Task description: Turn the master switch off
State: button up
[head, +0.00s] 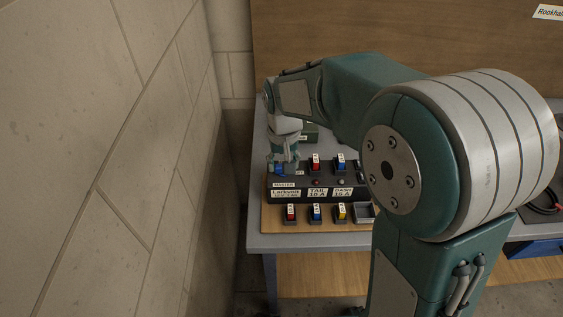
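A black switch panel (315,194) sits on a wooden board on the table. At its left end, a small blue part (279,169) shows above a label that reads MASTER (284,184). It looks like the master switch, but its position is too small to tell. My gripper (282,163) points down at this blue part, close to it or touching it; I cannot tell which. The fingers are small and partly overlap the blue part, so their opening is unclear.
A red fuse (316,163) and a blue fuse (341,161) stand on the panel, right of my gripper. Red (291,212), blue (316,213) and yellow (341,212) fuses stand in front, beside a grey tray (364,212). A block wall (110,150) rises at left. My arm hides the right side.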

jog(key=shift+s+d+f+m, duration=0.1)
jog(key=shift+s+m, duration=0.05)
jog(key=shift+m, duration=0.55)
jog(key=o, duration=1.2)
jog(key=shift+s, duration=0.1)
jog(key=shift+c, duration=0.2)
jog(key=shift+r, duration=0.2)
notch_tip(320, 180, up, 12)
jog(key=shift+w+a+f, duration=0.2)
